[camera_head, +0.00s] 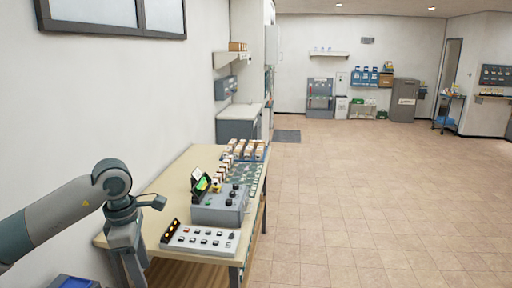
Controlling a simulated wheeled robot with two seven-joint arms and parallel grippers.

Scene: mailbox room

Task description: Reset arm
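My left arm (65,208) comes in from the left and bends down at the near left corner of the table. My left gripper (128,262) points down there, beside the table's left edge. Its lower end runs toward the bottom of the picture, and I cannot tell whether it is open or shut. I see nothing clearly held in it. My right arm and gripper are not in view.
A wooden table (165,190) carries a white button panel (200,239), a grey control box (219,206) with a small screen (201,184), and rows of small parts (240,150). A blue bin (75,282) is at bottom left. Tiled floor (370,200) to the right is clear.

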